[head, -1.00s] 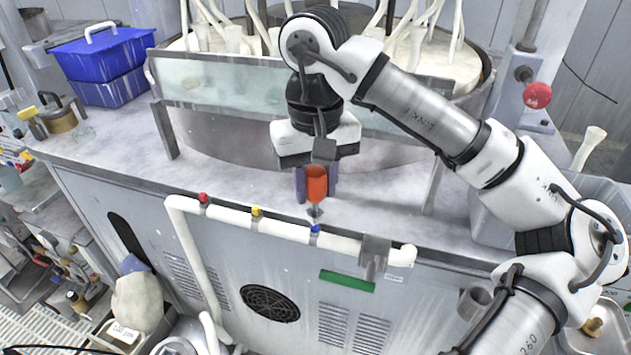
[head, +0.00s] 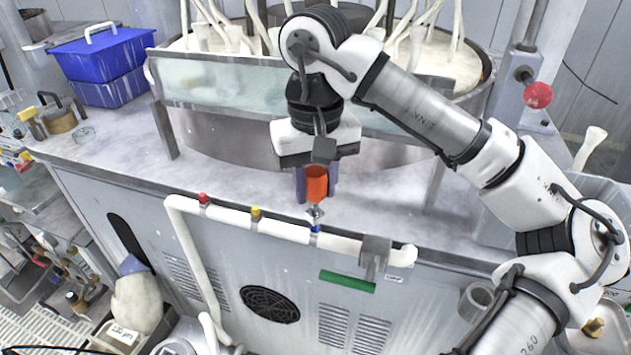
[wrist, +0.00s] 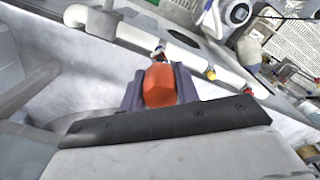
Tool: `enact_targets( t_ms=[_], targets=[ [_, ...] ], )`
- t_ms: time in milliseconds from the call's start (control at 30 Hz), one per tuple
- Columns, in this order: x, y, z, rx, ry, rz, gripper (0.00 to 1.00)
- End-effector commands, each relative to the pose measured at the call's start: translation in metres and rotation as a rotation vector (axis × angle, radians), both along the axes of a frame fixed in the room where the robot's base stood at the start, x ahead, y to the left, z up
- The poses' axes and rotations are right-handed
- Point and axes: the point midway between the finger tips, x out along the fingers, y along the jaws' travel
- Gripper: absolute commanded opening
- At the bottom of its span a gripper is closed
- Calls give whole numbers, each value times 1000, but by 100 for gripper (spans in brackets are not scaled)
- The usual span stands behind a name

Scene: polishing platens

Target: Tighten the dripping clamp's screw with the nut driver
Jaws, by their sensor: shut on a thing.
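My gripper (head: 316,184) is shut on the orange handle of the nut driver (head: 317,182), which points down with its metal shaft over the white pipe. The orange handle also shows between the jaws in the wrist view (wrist: 160,86). The white pipe (head: 285,230) runs along the front of the bench and carries a red clamp (head: 204,198), a yellow clamp (head: 256,212) and a blue clamp (head: 315,229). The driver's tip is just above the blue clamp; I cannot tell if they touch. No drip is clearly visible.
A glass-fronted round polishing tank (head: 215,80) stands behind my gripper. Blue bins (head: 105,65) are at the back left. A grey bracket (head: 375,253) holds the pipe right of the blue clamp.

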Motion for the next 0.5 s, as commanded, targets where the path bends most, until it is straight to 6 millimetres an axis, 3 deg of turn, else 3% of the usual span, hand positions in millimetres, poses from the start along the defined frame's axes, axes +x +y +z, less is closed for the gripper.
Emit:
enact_targets(
  t_ms=[500],
  targets=[
    [0, 0, -7, 0, 0, 0, 3]
  ],
)
